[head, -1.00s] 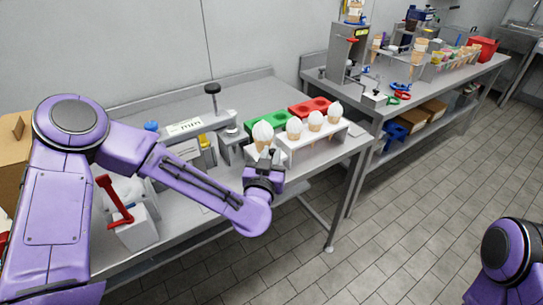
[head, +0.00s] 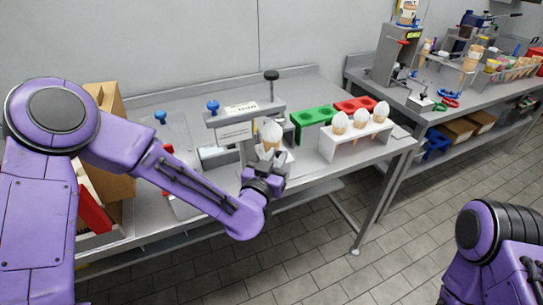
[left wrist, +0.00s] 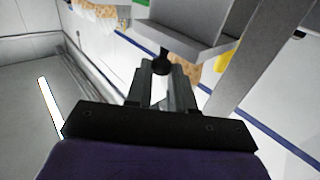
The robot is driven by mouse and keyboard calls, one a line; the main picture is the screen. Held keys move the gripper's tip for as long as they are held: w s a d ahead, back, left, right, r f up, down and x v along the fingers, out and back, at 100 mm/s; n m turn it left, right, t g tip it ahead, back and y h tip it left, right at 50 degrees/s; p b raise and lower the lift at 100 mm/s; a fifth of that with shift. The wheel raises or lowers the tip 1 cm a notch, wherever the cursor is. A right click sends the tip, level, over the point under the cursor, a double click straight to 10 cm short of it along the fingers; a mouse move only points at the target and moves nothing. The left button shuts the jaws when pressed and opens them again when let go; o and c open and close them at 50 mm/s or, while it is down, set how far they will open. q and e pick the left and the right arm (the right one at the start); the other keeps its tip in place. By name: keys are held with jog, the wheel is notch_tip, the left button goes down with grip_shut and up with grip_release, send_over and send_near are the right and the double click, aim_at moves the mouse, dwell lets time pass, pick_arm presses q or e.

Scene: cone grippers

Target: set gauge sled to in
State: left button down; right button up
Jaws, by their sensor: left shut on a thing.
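My left gripper (head: 265,183) is at the front of the near table. In the left wrist view its fingers (left wrist: 162,85) are shut on a black round knob (left wrist: 161,65) of the grey gauge sled (left wrist: 182,38). In the head view the sled is mostly hidden behind the gripper. A white-topped cone (head: 270,134) stands upright just above the gripper, seemingly on the sled. The gauge bridge (head: 215,119), with a label on top, stands close to the cone. The cone overlaps its right part in the picture; I cannot tell whether it is fully beneath. My right gripper is out of view.
A white rack (head: 330,150) with three cones stands to the right. Green (head: 313,118) and red (head: 352,105) holed blocks are behind it. A brown box (head: 112,110) is at the left. The second table (head: 425,112) holds many items.

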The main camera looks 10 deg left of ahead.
pick_arm(q)
jog(key=shift+a, duration=0.1)
jog(key=c, duration=1)
grip_release()
jog(key=shift+c, duration=0.2)
jog(key=shift+o, duration=0.2)
jog(key=shift+s+a, duration=0.1)
jog(key=shift+a, duration=0.05)
jog(key=shift+s, duration=0.1)
jog(key=s+a+p, duration=0.1)
jog(key=s, duration=0.9)
jog(key=shift+s+a+p, duration=0.2)
jog(key=shift+a+p, duration=0.05)
jog(key=shift+p, duration=0.1)
